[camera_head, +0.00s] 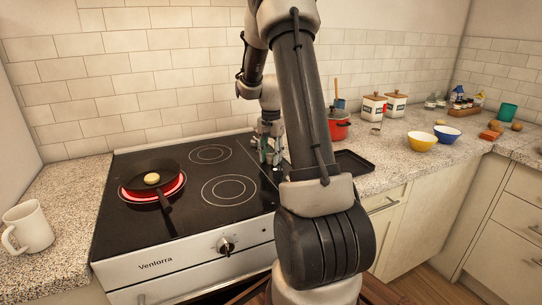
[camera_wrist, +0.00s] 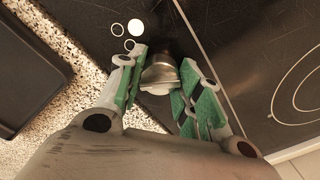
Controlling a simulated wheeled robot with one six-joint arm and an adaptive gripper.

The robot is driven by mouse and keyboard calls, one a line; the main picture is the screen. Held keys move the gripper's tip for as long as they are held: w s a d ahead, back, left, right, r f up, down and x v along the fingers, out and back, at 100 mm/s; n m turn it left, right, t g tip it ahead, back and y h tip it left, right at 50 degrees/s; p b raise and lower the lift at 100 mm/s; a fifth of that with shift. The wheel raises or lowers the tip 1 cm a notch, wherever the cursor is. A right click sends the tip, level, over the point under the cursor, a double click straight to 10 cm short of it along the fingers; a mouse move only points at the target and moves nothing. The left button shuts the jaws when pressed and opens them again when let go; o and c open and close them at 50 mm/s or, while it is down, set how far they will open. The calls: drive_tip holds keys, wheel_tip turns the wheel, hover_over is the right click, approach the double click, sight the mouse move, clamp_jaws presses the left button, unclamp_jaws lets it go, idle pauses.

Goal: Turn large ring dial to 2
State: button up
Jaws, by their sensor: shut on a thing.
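My gripper (camera_head: 268,150) reaches down to the right edge of the black cooktop (camera_head: 195,180). In the wrist view its green-padded fingers (camera_wrist: 160,82) are shut on a metal dial (camera_wrist: 158,72), one finger on each side. White printed circles (camera_wrist: 134,27) of different sizes lie on the black surface beside the dial. I cannot read any number or the dial's setting, as the fingers and the dial's own body hide its surroundings. In the head view the dial is hidden behind my gripper and arm.
A pan (camera_head: 150,179) with food sits on a red glowing ring at the left. Another knob (camera_head: 226,245) is on the stove's front panel. A black tray (camera_head: 352,163) and a red pot (camera_head: 337,125) stand right of the cooktop. A white mug (camera_head: 30,228) is far left.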

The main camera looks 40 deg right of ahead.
drive_tip(key=o, duration=1.1)
drive_tip(key=shift+c, duration=0.2)
drive_tip(key=shift+r, duration=0.15)
wheel_tip(320, 180, up, 12)
